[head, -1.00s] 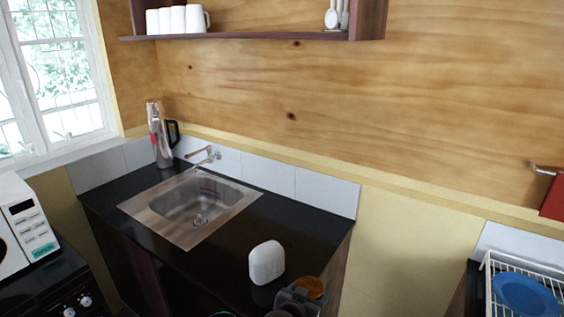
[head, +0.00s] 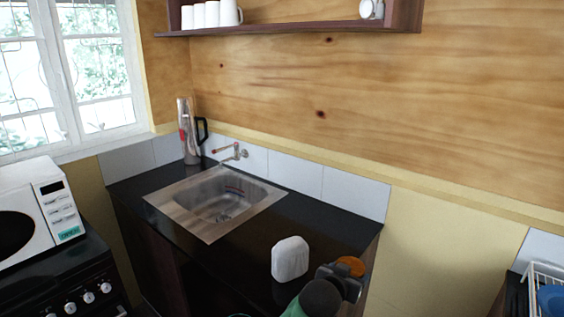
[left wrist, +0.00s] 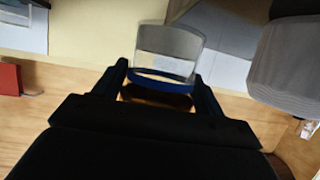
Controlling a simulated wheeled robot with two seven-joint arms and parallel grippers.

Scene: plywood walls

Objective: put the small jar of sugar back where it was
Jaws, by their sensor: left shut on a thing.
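My left gripper (head: 343,278) is at the bottom of the head view, over the front right part of the black counter. It is shut on a small jar, whose orange-brown part (head: 352,264) shows beyond the fingers. In the left wrist view the small jar (left wrist: 168,48) sits between the two fingers, with a clear grey body, a blue band and a brown part. Whether it touches the counter cannot be told. My right gripper is not in view.
A white rounded container (head: 290,259) stands on the counter, just left of the gripper. Behind are a steel sink (head: 217,200), a tap (head: 232,153) and a flask (head: 188,132). A wall shelf (head: 290,25) holds white mugs. A dish rack (head: 535,284) is at right, a microwave (head: 35,212) at left.

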